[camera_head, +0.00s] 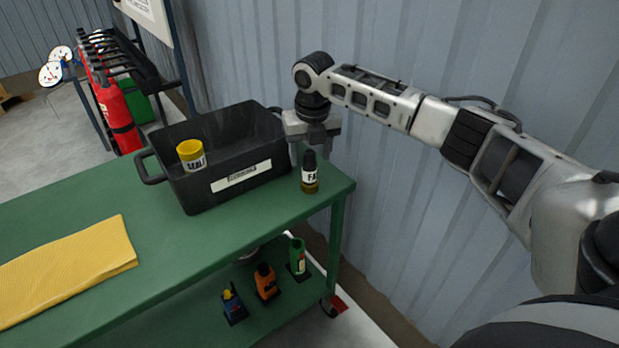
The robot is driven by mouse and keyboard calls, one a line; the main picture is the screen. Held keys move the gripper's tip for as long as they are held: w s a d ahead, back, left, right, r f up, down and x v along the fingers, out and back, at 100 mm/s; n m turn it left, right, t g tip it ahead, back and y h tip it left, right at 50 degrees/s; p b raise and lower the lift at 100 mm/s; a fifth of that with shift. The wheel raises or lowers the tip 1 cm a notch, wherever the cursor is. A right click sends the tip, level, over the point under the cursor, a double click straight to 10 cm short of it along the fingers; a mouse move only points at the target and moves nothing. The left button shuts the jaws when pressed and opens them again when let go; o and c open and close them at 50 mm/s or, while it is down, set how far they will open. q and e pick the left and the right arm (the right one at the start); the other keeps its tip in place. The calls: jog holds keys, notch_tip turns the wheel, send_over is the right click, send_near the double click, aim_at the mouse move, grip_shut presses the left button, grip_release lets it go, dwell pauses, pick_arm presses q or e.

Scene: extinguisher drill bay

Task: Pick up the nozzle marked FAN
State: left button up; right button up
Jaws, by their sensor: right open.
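The nozzle marked FAN (310,178) stands upright on the green bench top near its right corner. It has a black upper part, a white label of which "FA" shows, and a brownish base. My right gripper (312,150) is open and points down at the nozzle's top, with fingers to either side in the picture. I cannot tell whether the fingers reach down around the nozzle or hang behind it. My left gripper does not show.
A black bin (225,160) with a white label stands just left of the nozzle, holding a yellow labelled container (191,155). A yellow cloth (70,265) lies on the bench (170,250). The lower shelf holds green (297,257), orange (266,282) and blue (233,303) items. A corrugated wall stands behind.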

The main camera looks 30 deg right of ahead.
aim_at(310, 166)
jog(key=f, duration=0.5)
jog(key=shift+w+d, duration=0.15)
jog(key=shift+w, duration=0.2)
grip_shut()
jog(key=shift+r, duration=0.1)
jog(key=shift+r, duration=0.1)
